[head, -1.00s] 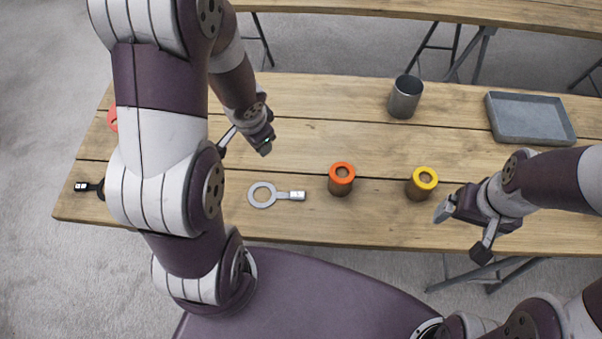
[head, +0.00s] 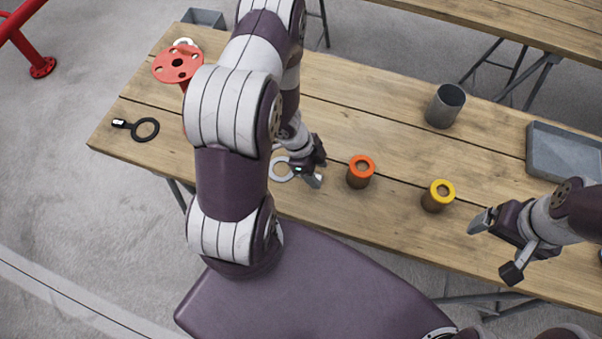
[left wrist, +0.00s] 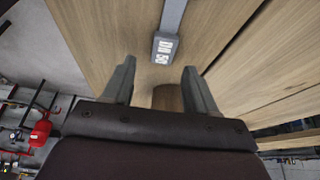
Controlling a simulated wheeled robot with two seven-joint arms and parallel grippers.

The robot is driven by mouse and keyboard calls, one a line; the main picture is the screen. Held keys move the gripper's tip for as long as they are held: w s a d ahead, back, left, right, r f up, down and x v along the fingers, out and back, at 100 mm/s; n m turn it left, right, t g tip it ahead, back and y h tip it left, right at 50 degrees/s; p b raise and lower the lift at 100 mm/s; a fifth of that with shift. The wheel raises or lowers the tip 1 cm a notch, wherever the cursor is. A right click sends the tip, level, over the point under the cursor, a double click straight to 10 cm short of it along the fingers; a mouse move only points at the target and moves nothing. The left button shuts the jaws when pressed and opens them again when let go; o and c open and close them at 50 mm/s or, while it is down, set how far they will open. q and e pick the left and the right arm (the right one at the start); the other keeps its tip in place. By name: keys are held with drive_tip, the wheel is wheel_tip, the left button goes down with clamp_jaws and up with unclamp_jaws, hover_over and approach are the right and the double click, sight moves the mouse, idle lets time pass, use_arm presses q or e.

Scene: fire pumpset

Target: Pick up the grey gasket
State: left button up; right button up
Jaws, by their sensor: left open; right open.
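The grey gasket (head: 281,170) lies on the wooden table, a flat ring with its handle partly hidden behind my left gripper in the head view. In the left wrist view the handle's labelled end tag (left wrist: 165,48) shows, lying beyond the fingertips and between their lines. My left gripper (head: 312,172) is open and empty, low over the handle side of the gasket; the left wrist view shows its two fingers apart (left wrist: 161,85). My right gripper (head: 496,246) is open and empty near the table's front edge at the right.
An orange-topped cylinder (head: 360,172) stands just right of my left gripper. A yellow-topped cylinder (head: 437,196), a grey cup (head: 445,106) and a grey tray (head: 565,152) are further right. A black ring with a handle (head: 145,129) and a red flange (head: 178,62) are at the left.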

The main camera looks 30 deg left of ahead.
use_arm(q)
drive_tip(key=shift+x, duration=0.85)
clamp_jaws()
drive_tip(key=shift+r, duration=0.15)
